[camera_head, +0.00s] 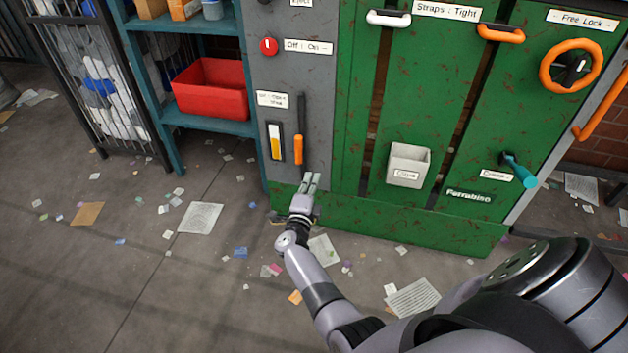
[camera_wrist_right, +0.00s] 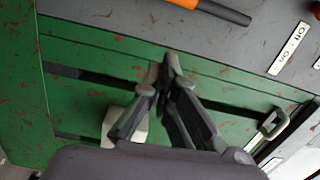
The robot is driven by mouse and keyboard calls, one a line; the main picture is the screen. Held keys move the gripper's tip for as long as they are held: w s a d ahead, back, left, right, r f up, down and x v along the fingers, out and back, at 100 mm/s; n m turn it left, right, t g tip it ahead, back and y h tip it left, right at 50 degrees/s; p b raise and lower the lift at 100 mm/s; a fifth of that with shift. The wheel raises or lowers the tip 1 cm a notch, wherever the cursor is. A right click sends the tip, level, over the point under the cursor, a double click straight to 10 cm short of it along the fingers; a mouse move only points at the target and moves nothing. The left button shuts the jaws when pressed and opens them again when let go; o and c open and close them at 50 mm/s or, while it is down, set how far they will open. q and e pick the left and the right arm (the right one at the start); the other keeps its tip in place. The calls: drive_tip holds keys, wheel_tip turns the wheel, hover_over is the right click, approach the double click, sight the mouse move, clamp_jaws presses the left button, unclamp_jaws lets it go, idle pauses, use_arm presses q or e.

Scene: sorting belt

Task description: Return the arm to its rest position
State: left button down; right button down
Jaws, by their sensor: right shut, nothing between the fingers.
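My right arm comes in from the lower right in the head view. Its gripper (camera_head: 311,183) is just below the orange-handled lever (camera_head: 298,149) on the grey control panel (camera_head: 290,75), in front of the green machine (camera_head: 345,215). In the right wrist view the gripper's fingers (camera_wrist_right: 168,75) are together with nothing between them. The orange handle (camera_wrist_right: 222,11) shows at the top of that view, apart from the fingers. My left gripper is in neither view.
A teal shelf (camera_head: 208,124) with a red bin (camera_head: 211,88) stands left of the machine. A white box (camera_head: 408,165) and a teal-handled crank (camera_head: 520,171) stick out from the machine's front. Paper scraps litter the floor (camera_head: 130,270), otherwise open at lower left.

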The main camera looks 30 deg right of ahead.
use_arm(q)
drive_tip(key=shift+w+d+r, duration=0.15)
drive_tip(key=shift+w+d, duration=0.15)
